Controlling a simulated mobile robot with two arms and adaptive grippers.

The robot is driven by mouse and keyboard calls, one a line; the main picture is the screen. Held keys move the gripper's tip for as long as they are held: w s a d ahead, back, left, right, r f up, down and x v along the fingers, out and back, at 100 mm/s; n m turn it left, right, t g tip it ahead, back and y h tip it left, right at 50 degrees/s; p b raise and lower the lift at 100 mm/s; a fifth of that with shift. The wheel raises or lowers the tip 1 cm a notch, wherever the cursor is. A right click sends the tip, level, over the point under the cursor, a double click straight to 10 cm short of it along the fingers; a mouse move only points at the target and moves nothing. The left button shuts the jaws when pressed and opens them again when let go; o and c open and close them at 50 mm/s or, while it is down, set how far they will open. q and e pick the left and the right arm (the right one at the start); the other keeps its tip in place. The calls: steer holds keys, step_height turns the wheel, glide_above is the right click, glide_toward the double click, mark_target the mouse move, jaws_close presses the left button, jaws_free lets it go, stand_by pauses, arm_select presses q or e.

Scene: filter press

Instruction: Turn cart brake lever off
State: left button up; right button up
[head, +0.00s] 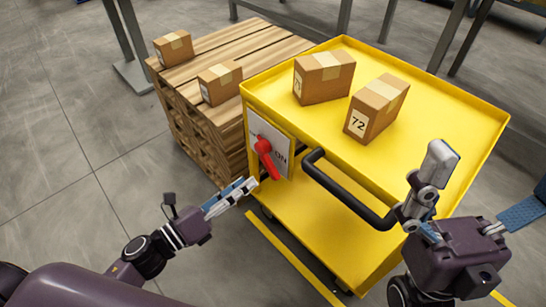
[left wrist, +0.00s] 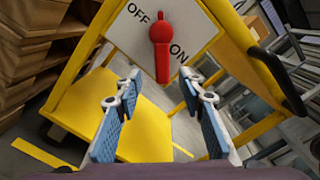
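The red brake lever (head: 267,158) sits on a white plate (head: 283,135) on the yellow cart's (head: 480,140) end. In the left wrist view, the lever (left wrist: 162,50) hangs down the picture from its round pivot, its free end beside the "ON" label; "OFF" is at the upper left of the plate (left wrist: 197,22). My left gripper (head: 250,185) is just below and left of the lever, apart from it. The left wrist view shows its two fingers spread, with nothing between them. My right gripper (head: 488,180) appears open, beside the cart's black handle.
The black handle (head: 345,192) juts out right of the lever. Two cardboard boxes (head: 323,77) (head: 376,108) stand on the cart top. A wooden pallet stack (head: 205,125) with two small boxes stands close on the left. The floor at left is clear.

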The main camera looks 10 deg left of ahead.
mark_target(267, 169)
arm_select(q)
steer(key=shift+b+x, duration=0.5)
steer(key=shift+x, duration=3.4)
steer(key=shift+s+d+r, duration=0.1)
steer(key=shift+c, duration=0.3)
jaws_close()
